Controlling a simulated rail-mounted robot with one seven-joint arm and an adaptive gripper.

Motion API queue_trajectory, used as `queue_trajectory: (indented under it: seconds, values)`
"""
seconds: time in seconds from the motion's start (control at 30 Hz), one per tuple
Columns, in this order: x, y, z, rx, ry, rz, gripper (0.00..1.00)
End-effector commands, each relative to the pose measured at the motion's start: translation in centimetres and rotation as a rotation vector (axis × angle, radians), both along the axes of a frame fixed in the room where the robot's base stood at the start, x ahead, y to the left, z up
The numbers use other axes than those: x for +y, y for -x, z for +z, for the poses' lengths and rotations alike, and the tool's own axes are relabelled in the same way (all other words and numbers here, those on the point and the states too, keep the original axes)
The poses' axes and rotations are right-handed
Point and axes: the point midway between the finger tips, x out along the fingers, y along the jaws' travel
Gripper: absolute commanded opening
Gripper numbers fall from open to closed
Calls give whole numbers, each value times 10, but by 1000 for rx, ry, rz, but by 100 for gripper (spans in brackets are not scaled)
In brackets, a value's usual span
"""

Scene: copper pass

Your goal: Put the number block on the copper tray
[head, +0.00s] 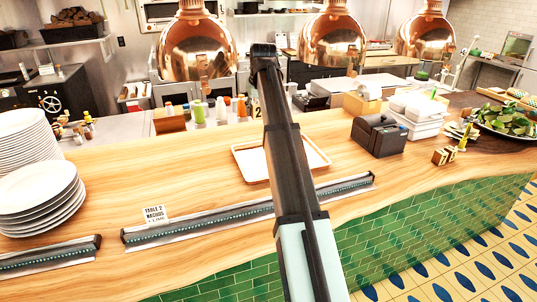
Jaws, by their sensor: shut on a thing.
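A small wooden block with a dark digit 2 (257,108) shows just left of my arm, in front of the row of bottles, partly covered by the arm. I cannot tell from this view what holds it up. The shallow copper-coloured tray (247,163) lies on the wooden counter, and my arm crosses in front of its middle. Its visible parts are empty. My gripper is hidden behind my arm, so its fingers do not show.
Stacked plates (38,195) stand at left. A metal rail strip (195,225) with a table card (155,215) runs along the front. Copper heat lamps (196,48) hang over the counter.

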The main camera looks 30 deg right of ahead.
Motion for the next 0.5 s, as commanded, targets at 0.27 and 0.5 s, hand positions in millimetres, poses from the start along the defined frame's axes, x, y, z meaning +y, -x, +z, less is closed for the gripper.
queue_trajectory:
  seconds: [0.27, 0.5]
  values:
    - [1, 3, -60, 3, -1, 1, 0]
    - [1, 3, -116, 3, -1, 1, 0]
